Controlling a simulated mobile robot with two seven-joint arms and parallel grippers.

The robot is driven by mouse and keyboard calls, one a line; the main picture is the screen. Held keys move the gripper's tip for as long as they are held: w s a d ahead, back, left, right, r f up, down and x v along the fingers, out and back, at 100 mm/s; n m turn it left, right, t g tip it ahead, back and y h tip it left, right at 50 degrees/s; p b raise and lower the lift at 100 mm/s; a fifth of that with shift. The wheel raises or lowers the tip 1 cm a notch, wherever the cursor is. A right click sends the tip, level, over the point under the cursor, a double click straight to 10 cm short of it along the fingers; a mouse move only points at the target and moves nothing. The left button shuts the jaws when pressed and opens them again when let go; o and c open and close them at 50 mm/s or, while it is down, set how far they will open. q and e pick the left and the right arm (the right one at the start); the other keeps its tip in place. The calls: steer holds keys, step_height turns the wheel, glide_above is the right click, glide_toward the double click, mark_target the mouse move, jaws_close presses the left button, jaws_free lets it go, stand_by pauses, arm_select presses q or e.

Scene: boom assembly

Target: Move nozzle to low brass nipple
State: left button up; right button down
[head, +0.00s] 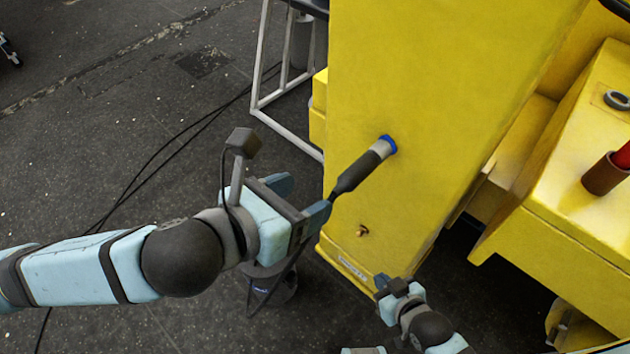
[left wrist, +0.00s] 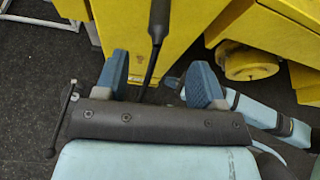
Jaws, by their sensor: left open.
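The nozzle (head: 358,170) has a black grip, a grey collar and a blue ring. In the head view its blue-ringed end meets the yellow boom face, and it slants down to the left. The low brass nipple (head: 362,231) is a small bare fitting lower on that face. My left gripper (head: 300,200) is open at the nozzle's lower end. In the left wrist view the nozzle's black stem (left wrist: 153,62) runs between the open fingers (left wrist: 160,78), with visible gaps on both sides. My right gripper (head: 397,288) is low beside the boom's bottom edge; its jaw opening is unclear.
The yellow boom (head: 440,80) fills the middle. A yellow block (head: 560,210) with a red-and-brown cylinder (head: 607,172) stands to the right. A white metal stand (head: 262,105) is behind my left gripper. Black cables lie on the dark floor, which is open at left.

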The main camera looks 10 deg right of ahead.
mark_target(343, 187)
arm_select(q)
steer(key=p+x, duration=0.1)
steer(key=x, duration=1.2)
steer(key=shift+d+f, duration=0.1)
steer(key=shift+d, duration=0.1)
jaws_close()
steer(key=shift+s+a, duration=0.15)
steer(key=shift+a, duration=0.1)
steer(key=shift+s+a+p, duration=0.55)
steer(key=shift+s+a, duration=0.1)
steer(key=shift+a, duration=0.2)
steer(key=shift+s+a+p, duration=0.55)
steer(key=shift+s+a, duration=0.1)
steer(key=shift+a, duration=0.2)
